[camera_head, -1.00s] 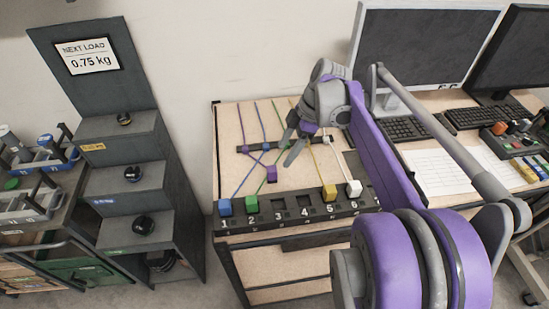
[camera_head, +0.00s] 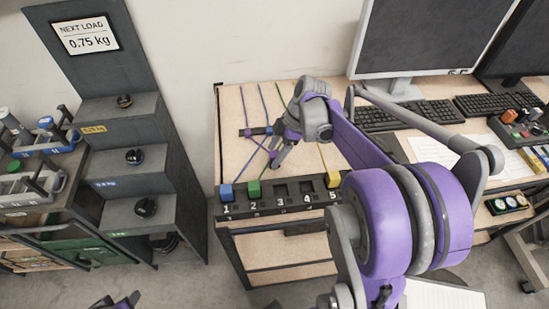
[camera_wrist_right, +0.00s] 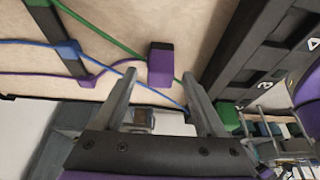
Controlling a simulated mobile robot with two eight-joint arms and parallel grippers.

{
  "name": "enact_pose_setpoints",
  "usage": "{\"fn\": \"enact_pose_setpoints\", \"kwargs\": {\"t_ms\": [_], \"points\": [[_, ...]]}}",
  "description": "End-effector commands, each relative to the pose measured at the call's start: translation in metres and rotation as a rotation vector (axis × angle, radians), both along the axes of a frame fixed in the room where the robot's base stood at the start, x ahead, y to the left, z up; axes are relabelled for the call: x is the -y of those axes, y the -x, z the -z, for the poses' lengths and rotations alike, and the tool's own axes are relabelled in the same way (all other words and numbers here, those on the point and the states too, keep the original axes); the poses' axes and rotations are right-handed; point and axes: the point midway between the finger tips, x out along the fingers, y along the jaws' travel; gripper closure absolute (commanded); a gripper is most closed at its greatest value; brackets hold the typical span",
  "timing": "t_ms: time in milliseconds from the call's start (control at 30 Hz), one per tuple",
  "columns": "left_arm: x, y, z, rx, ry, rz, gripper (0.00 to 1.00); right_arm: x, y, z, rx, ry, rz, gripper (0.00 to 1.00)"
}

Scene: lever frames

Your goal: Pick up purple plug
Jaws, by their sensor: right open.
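The purple plug (camera_wrist_right: 160,64) shows in the right wrist view, a small upright-looking block over the wooden board. In that view it lies between the two fingertips of my right gripper (camera_wrist_right: 160,76), with gaps on both sides. Whether the fingers reach down around it I cannot tell. In the head view my right gripper (camera_head: 275,160) is over the board, pointing down-left, and the plug is mostly hidden by it. The right gripper is open and empty. A small part of my left gripper (camera_head: 119,301) shows at the bottom edge, cut off, far from the board.
A black numbered socket rail (camera_head: 268,196) runs along the board's front, with a blue plug (camera_head: 226,192), a green plug (camera_head: 254,188) and a yellow plug (camera_head: 333,180) in it. Coloured cables cross the board. Monitors and a keyboard (camera_head: 395,127) stand right. Stepped grey shelves (camera_head: 125,160) stand left.

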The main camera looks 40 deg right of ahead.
Motion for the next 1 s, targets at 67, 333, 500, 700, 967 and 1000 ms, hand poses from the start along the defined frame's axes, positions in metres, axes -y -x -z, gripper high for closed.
{"fn": "enact_pose_setpoints", "kwargs": {"t_ms": [67,333,500,700,967,1000], "points": [[0.0000,0.0003,0.0007,-0.001,0.000,0.000,0.50,-0.0021,-0.0009,0.0064,0.000,0.000,-0.001,0.28],[0.0000,0.0003,0.0007,-0.001,0.000,0.000,0.50,-0.0027,-0.0011,0.0083,0.000,0.001,0.000,0.31],[0.0000,0.0003,0.0007,-0.001,0.000,0.000,0.50,-0.0026,-0.0011,0.0081,0.000,0.001,0.000,0.62],[0.0000,0.0003,0.0007,-0.001,0.000,0.000,0.50,-0.0026,-0.0011,0.0080,0.000,0.001,0.000,0.98],[0.0000,0.0003,0.0007,-0.001,0.000,0.000,0.50,-0.0026,-0.0011,0.0079,0.000,0.000,0.000,1.00],[0.0000,0.0003,0.0007,-0.001,0.000,0.000,0.50,-0.0026,-0.0011,0.0078,0.000,0.000,0.000,1.00]]}}
